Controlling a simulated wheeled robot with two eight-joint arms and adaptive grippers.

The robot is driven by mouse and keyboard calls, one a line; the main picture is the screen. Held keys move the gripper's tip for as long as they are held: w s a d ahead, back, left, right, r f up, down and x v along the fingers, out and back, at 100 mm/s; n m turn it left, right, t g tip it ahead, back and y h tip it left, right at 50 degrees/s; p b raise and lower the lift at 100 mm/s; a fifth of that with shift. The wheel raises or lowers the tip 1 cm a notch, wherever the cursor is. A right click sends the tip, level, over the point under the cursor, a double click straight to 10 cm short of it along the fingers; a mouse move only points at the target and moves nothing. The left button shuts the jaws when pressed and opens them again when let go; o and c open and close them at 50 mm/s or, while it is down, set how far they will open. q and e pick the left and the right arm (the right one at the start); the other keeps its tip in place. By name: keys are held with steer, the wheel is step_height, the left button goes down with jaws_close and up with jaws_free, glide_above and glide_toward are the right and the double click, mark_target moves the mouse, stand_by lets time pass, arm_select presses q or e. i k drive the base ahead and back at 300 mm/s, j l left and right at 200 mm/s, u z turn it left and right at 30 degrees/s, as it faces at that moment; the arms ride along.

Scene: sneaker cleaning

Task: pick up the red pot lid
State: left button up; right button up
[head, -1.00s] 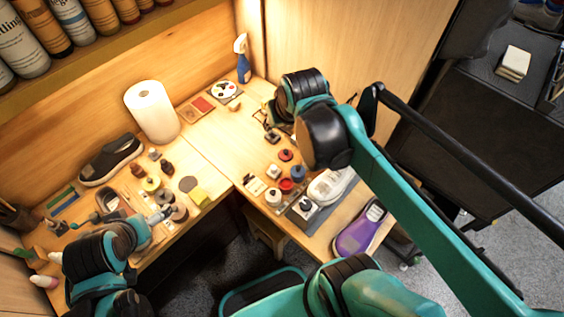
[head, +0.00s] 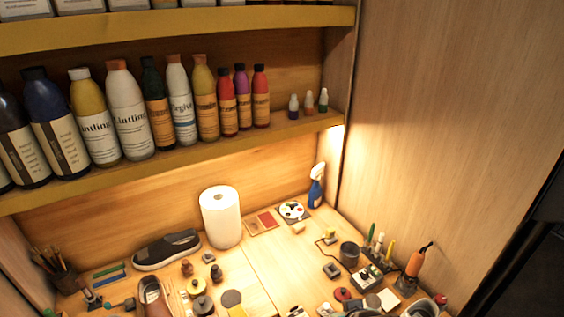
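A small round red lid (head: 342,294) lies on the wooden workbench (head: 262,268), near the bottom edge of the head view. It sits among small pots and tools, left of a grey control box (head: 366,279). Something dark below it shows only in part at the picture's edge. Neither of my grippers is in view.
A white paper roll (head: 221,217) and a dark shoe (head: 166,249) stand at the back left. A shelf of bottles (head: 126,108) overhangs the bench. A wooden wall closes the right side.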

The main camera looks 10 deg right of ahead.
mark_target(341, 294)
steer(key=k+l+z, duration=0.1)
steer(key=z, duration=0.65)
